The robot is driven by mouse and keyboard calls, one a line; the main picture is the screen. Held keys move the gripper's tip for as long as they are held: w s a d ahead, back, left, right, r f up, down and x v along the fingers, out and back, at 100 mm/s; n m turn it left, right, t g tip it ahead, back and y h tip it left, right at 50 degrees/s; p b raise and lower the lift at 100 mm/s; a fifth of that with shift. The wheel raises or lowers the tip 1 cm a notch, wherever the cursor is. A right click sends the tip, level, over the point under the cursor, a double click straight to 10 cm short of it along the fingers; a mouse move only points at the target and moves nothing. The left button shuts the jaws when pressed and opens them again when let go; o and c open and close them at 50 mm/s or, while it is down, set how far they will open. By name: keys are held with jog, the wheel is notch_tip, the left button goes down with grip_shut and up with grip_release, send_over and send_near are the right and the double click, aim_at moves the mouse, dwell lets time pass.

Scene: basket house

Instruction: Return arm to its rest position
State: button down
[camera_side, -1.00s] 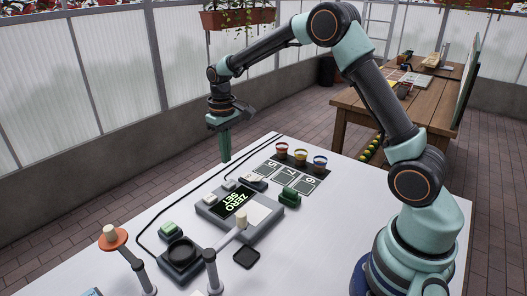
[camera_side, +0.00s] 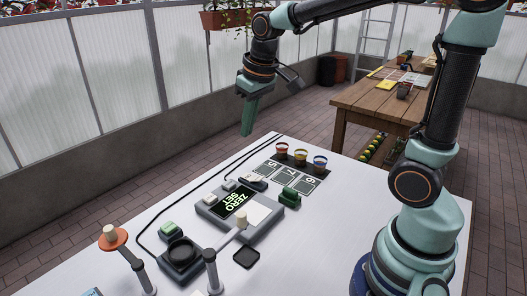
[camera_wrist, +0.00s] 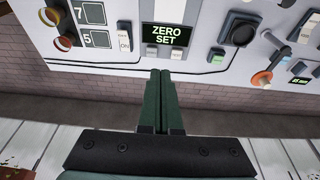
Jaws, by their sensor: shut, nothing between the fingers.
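My gripper (camera_side: 247,131) is teal-green, shut and empty. In the side view it hangs in the air above and behind the far edge of the white table (camera_side: 130,212), its fingers pointing down and slightly left. In the wrist view my gripper (camera_wrist: 160,76) shows its two fingers together, with the table's edge beyond the tips. My arm is raised, with its elbow at the top edge of the side view.
On the table are a device (camera_side: 262,216) reading "ZERO SET", a black button box (camera_side: 181,253), three coloured cups (camera_side: 301,156), a green block (camera_side: 289,197) and an orange-disc stand (camera_side: 112,238). A wooden bench (camera_side: 385,103) stands behind. A planter (camera_side: 222,20) hangs near the wall.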

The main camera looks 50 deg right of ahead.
jog(key=s+a+t, duration=0.1)
jog(key=s+t, duration=0.1)
jog(key=s, duration=0.8)
jog(key=shift+a+r+t, duration=0.2)
jog(key=shift+r+t, duration=0.1)
jog(key=shift+r, duration=0.1)
